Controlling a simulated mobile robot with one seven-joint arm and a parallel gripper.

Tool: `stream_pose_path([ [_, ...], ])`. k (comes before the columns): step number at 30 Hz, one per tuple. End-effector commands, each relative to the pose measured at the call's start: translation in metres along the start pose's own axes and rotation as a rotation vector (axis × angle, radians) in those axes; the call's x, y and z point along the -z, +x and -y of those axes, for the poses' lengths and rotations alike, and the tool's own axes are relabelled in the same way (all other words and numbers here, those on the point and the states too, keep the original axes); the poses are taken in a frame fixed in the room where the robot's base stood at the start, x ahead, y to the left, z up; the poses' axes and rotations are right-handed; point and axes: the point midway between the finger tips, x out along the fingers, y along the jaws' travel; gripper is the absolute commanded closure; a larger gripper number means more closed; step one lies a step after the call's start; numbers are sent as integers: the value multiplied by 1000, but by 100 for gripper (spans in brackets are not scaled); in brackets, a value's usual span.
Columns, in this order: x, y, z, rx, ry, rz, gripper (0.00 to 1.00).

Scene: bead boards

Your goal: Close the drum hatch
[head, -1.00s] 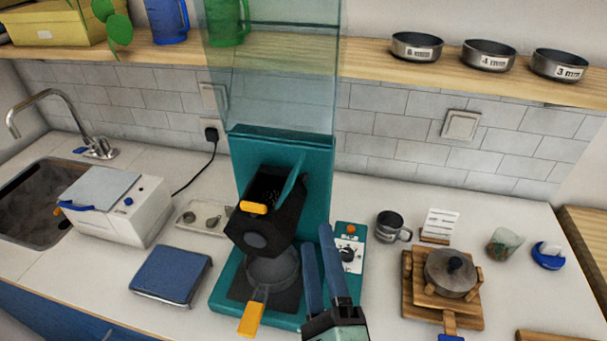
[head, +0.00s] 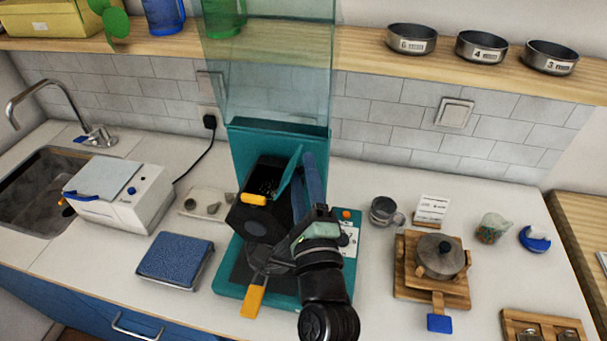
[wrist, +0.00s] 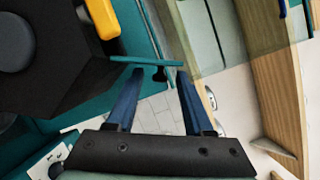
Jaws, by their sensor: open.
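The black drum (head: 268,205) sits tilted in the teal machine (head: 240,150). It has a yellow handle (head: 253,199) on its front. The teal drum hatch (head: 288,174) stands open, raised from the drum's right side. My gripper (head: 311,163) is just right of the hatch, with its blue fingers pointing up and away. In the wrist view the hatch (wrist: 145,61) shows nearly edge-on across the tips of my open gripper (wrist: 159,76). Nothing is held between the fingers. I cannot tell whether a finger touches the hatch.
A clear shield (head: 265,75) rises above the machine. A grey pan with a yellow handle (head: 252,301) lies below the drum. A control panel (head: 349,240) is partly hidden behind my arm. A metal mug (head: 383,211) and a pot (head: 440,258) stand to the right.

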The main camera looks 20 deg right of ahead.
Motion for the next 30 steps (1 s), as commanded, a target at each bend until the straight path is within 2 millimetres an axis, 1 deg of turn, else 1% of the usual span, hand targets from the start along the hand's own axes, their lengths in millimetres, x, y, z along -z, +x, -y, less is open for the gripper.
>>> stream_pose_path([
  [3,0,0,0,0,0,0,48],
  [8,0,0,0,0,0,0,77],
  [9,0,0,0,0,0,0,84],
  [12,0,0,0,0,0,0,100],
  [23,0,0,1,-4,-10,-1,100],
  [30,-5,2,6,-39,-88,-1,100],
])
